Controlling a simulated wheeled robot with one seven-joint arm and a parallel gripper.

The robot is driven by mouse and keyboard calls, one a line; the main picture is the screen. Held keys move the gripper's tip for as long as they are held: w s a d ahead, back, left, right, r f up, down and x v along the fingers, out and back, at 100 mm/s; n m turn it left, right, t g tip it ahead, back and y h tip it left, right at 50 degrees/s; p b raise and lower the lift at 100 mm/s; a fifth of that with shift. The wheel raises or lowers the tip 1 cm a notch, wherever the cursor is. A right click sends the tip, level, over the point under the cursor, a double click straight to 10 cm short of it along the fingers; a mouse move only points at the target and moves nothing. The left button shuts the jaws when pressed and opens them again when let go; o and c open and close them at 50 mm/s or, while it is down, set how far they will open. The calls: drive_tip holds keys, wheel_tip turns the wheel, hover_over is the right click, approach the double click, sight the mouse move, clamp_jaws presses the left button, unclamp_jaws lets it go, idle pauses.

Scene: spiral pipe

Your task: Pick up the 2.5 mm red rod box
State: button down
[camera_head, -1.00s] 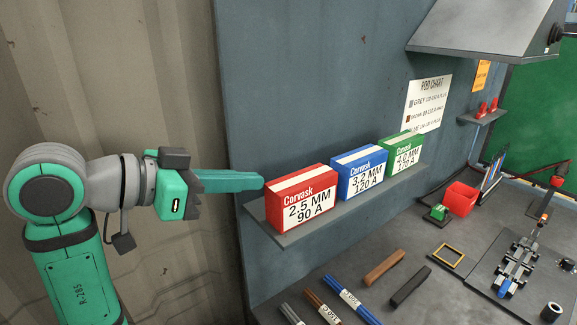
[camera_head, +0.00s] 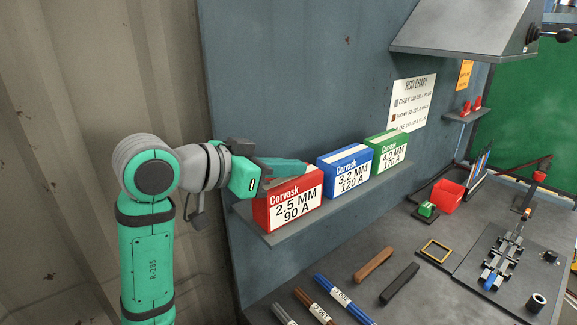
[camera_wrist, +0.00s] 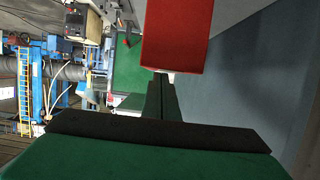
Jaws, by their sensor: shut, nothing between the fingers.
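The red rod box (camera_head: 288,200), marked 2.5 MM 90 A, stands upright at the left end of the grey shelf (camera_head: 282,232). My gripper (camera_head: 305,167) is shut and empty. In the head view its green fingers lie along the top of the red box, at or behind its upper back edge; I cannot tell whether they touch it. In the wrist view the closed fingers (camera_wrist: 160,92) point at a red box face (camera_wrist: 177,38), which hides their tips or lies just beyond them.
A blue box (camera_head: 344,170) and a green box (camera_head: 387,151) stand on the same shelf to the right. A wall panel (camera_head: 300,80) rises behind. Below, the bench holds rod bundles (camera_head: 345,298), two bars (camera_head: 374,264) and a red bin (camera_head: 448,196).

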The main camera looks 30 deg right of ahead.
sight(274, 184)
drive_tip(key=shift+a+f, duration=0.1)
drive_tip(key=shift+f, duration=0.45)
drive_tip(key=a, duration=0.6)
drive_tip(key=shift+s+a, duration=0.3)
drive_tip(key=shift+s, duration=0.1)
drive_tip(key=shift+r, duration=0.85)
drive_tip(key=s+a, duration=0.1)
drive_tip(key=a, duration=1)
drive_tip(key=shift+s+a, duration=0.3)
